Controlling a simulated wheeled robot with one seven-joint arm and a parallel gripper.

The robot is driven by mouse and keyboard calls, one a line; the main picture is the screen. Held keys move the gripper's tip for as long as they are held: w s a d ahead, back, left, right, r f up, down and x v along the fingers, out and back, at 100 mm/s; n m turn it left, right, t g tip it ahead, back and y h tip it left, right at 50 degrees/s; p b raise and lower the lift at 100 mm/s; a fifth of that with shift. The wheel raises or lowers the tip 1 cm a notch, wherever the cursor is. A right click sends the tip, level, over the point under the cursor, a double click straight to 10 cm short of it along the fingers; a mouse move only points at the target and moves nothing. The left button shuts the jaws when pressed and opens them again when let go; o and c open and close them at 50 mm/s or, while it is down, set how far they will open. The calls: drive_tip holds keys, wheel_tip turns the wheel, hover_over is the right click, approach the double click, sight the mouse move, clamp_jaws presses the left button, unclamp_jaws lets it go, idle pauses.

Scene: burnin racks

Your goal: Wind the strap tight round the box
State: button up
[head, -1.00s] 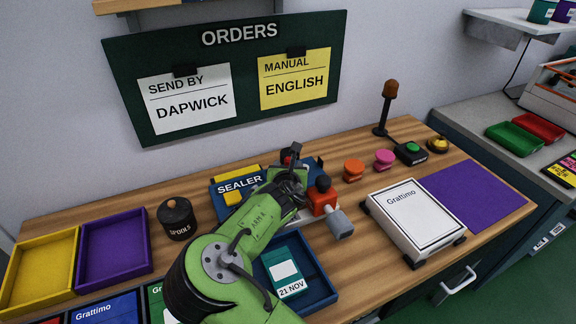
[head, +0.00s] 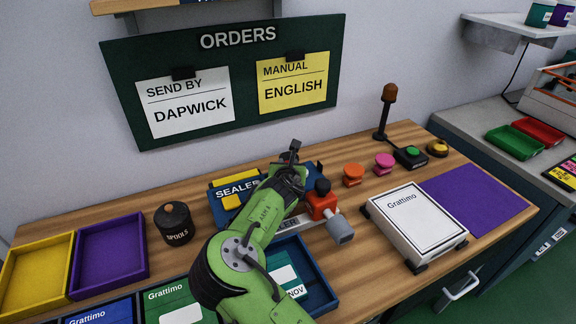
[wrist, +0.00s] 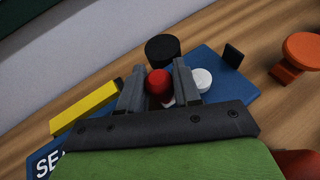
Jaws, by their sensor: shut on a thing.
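The white box marked Grattimo (head: 415,222) lies flat on dark corner supports at the right of the bench. I cannot make out a strap round it. My gripper (wrist: 159,88) is over the blue sealer (head: 222,205), away from the box. In the wrist view, its fingers are closed on a red knob (wrist: 158,82) above the sealer's blue plate (wrist: 222,72). The head view hides the fingertips behind my arm. A red block with a black knob and grey cylinder (head: 323,207) stands between the sealer and the box.
Orange (head: 353,174) and pink (head: 384,163) knobs stand behind the box, near a green button (head: 412,152). A purple mat (head: 485,200) lies right of the box. A blue tray (head: 322,290) sits in front of the sealer. A black spools pot (head: 173,224) stands left.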

drive_tip(key=m+h+p, duration=0.1)
drive_tip(key=w+m+h+p, duration=0.1)
drive_tip(key=h+p, duration=0.1)
drive_tip(key=w+m+h+p, duration=0.1)
drive_tip(key=m, duration=0.1)
drive_tip(key=shift+a+r+g+h+p, duration=0.25)
drive_tip(key=shift+g+h+p, duration=0.05)
drive_tip(key=shift+g, duration=0.1)
drive_tip(key=shift+w+f+m+g+h+p, duration=0.1)
drive_tip(key=shift+w+m+g+h+p, duration=0.15)
drive_tip(key=shift+m+h, duration=0.2)
drive_tip(key=shift+w+f+m+g+h+p, duration=0.15)
drive_tip(key=shift+m+g+h, duration=0.1)
drive_tip(key=shift+m+h, duration=0.2)
drive_tip(key=shift+w+d+m+g+h, duration=0.15)
drive_tip(key=shift+w+m+g+h, duration=0.1)
drive_tip(key=shift+m+g+h, duration=0.35)
drive_tip(key=shift+w+m+h, duration=0.1)
drive_tip(key=shift+m+h, duration=0.3)
drive_tip(key=o, duration=1)
